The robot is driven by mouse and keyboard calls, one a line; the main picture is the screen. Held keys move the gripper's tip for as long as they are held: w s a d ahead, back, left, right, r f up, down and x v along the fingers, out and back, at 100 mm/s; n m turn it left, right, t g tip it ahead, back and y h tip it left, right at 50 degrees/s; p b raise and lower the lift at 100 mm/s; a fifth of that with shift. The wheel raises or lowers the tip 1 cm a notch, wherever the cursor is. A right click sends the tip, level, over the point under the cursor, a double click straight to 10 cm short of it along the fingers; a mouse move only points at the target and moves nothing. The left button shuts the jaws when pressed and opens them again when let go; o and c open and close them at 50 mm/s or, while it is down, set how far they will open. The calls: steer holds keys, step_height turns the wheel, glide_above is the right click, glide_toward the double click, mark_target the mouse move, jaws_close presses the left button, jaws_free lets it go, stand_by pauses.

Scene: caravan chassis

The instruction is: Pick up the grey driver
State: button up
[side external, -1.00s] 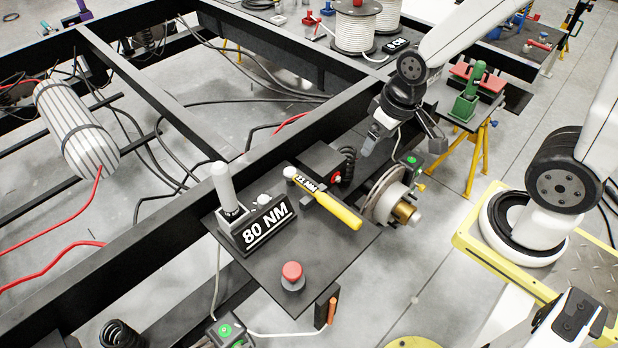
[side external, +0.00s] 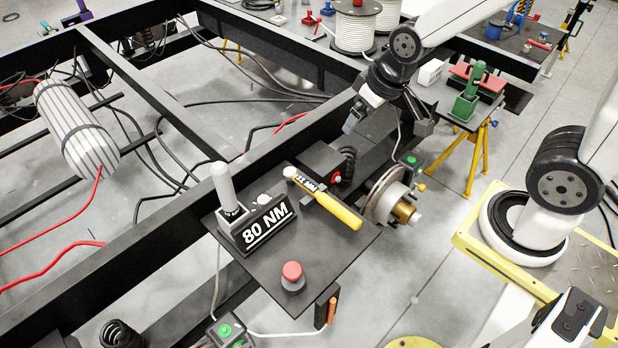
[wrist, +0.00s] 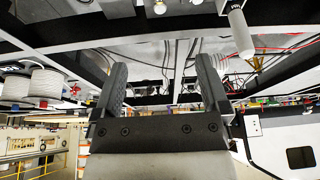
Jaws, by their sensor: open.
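The grey driver (side external: 222,182) stands upright, handle up, in a black holder (side external: 266,224) marked 80 NM on the small dark table. In the wrist view, which looks upside down, the grey driver (wrist: 241,33) hangs at the upper right, beyond the right finger. My gripper (side external: 388,126) is open and empty over the chassis rail side, to the right of the driver and well apart from it. In the wrist view my gripper (wrist: 162,72) shows both dark fingers wide apart with nothing between them.
A yellow-handled torque wrench (side external: 330,203) lies on the dark table (side external: 252,268), right of the holder. A red button (side external: 292,273) stands at its front. The black chassis rail (side external: 130,238) runs behind, and a brake hub (side external: 385,200) is to the right.

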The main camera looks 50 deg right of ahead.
steer(key=w+a+n+t+y, duration=0.1)
steer(key=w+a+t, duration=0.3)
steer(key=w, duration=0.3)
steer(key=n+t+y, duration=0.3)
steer(key=t+y, duration=0.3)
steer(key=t, duration=0.2)
glide_above(231, 187)
steer(key=a+v, duration=0.1)
steer(key=v, duration=0.3)
steer(key=f, duration=1.2)
steer(key=d+f, duration=0.1)
steer(key=f, duration=0.5)
steer(key=shift+a, duration=0.1)
steer(key=shift+x, duration=1.25)
steer(key=shift+w, duration=0.1)
steer(key=shift+x, duration=2.5)
